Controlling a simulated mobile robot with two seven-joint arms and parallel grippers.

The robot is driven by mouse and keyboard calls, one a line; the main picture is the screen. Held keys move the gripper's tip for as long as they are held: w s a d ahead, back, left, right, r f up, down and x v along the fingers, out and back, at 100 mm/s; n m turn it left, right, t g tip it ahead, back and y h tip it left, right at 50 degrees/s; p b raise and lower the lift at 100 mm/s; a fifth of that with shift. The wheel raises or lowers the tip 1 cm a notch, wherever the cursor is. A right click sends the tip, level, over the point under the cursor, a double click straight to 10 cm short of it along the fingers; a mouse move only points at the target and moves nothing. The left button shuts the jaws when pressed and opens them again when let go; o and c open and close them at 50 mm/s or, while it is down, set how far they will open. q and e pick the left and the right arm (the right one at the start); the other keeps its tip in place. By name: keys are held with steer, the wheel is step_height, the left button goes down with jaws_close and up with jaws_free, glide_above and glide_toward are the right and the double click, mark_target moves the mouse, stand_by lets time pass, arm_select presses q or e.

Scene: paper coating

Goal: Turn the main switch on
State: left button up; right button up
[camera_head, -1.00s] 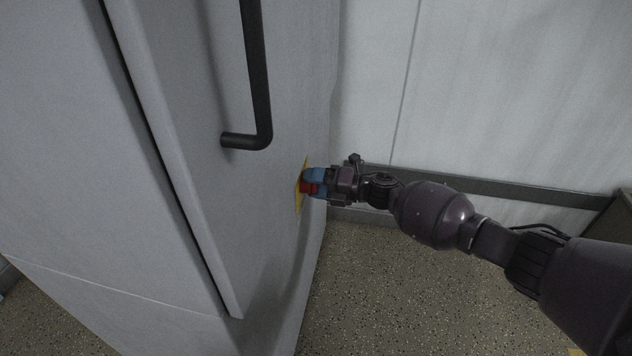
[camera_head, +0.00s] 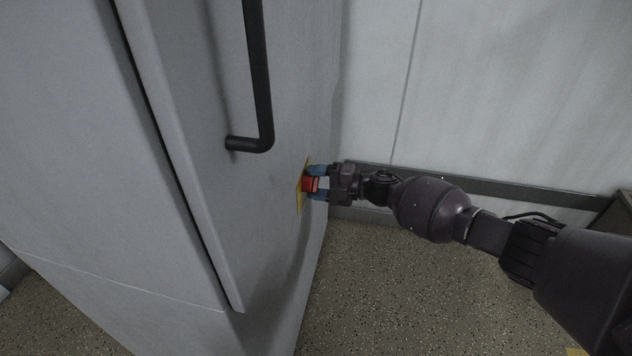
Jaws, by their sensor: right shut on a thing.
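The main switch is a red knob (camera_head: 310,184) on a yellow plate (camera_head: 300,196), set on the side face of the grey cabinet (camera_head: 262,225). My right gripper (camera_head: 317,184) comes in from the right. Its blue fingertips are shut on the red knob, one above it and one below it. The fingers hide part of the knob and plate. My left gripper is not in view.
A black bar handle (camera_head: 258,80) stands out from the cabinet, left of and above the switch. A pale wall (camera_head: 480,90) with a dark rail (camera_head: 500,190) is behind my right arm. Speckled floor (camera_head: 380,290) lies open below the arm.

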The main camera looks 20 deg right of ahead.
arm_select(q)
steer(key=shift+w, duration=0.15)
arm_select(e)
steer(key=o, duration=0.9)
arm_select(q)
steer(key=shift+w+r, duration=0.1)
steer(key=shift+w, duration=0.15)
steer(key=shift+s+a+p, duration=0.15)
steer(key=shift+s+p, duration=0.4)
steer(key=shift+p, duration=0.15)
arm_select(e)
steer(key=shift+v, duration=5.4)
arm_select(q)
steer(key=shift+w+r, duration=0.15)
